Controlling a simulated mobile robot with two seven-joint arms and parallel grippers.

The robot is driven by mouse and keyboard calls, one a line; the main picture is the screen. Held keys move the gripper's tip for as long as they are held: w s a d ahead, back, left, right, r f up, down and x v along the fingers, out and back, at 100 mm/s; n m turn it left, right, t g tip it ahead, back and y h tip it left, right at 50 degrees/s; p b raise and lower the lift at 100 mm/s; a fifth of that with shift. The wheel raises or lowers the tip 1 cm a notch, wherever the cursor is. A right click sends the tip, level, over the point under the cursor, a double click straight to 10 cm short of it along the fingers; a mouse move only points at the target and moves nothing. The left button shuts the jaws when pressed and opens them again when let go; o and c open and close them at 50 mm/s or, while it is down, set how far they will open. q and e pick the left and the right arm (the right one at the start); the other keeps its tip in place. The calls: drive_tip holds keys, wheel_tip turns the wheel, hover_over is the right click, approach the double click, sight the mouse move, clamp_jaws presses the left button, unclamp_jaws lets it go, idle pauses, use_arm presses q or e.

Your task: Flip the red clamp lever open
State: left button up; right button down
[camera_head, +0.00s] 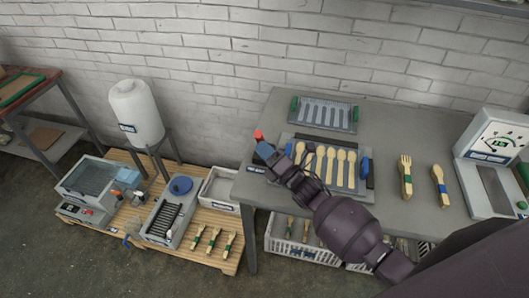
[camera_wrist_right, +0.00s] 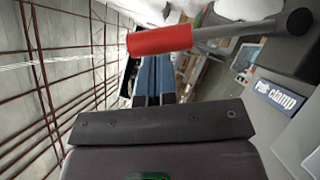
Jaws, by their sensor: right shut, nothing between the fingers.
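The red clamp lever (camera_head: 258,135) shows at the left end of the spoon press (camera_head: 350,185) in the head view. In the right wrist view its red grip (camera_wrist_right: 160,40) lies across the top, on a grey rod that runs right to a dark round end. My right gripper (camera_head: 265,150) is shut and empty, its blue fingers just beside the red grip. In the right wrist view the fingers (camera_wrist_right: 153,78) reach up to the grip's lower edge; I cannot tell whether they touch it. My arm hides part of the press. My left gripper is not in view.
Wooden spoons (camera_head: 341,165) lie in a row in the press. An empty moulded tray (camera_head: 325,113) stands behind it. A wooden fork (camera_head: 405,178) and spoon (camera_head: 440,185) lie to the right, before a gauge machine (camera_head: 495,145). A push clamp label (camera_wrist_right: 278,97) shows in the wrist view.

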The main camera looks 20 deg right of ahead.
drive_tip(key=shift+w+d+r+p, duration=0.1)
drive_tip(key=shift+w+r+p, duration=0.1)
drive_tip(key=shift+r+p, duration=0.15)
drive_tip(key=w+d+r+m+g+h, duration=0.1)
drive_tip(key=w+d+r+m, duration=0.1)
drive_tip(key=w+d, duration=0.4)
drive_tip(key=w+m, duration=0.1)
drive_tip(key=w, duration=0.2)
drive_tip(key=shift+w+d+r+b, duration=0.15)
drive_tip(key=shift+w+d+b, duration=0.1)
drive_tip(key=shift+b, duration=0.1)
idle(0.6)
drive_tip(key=shift+d+r, duration=0.1)
idle(0.4)
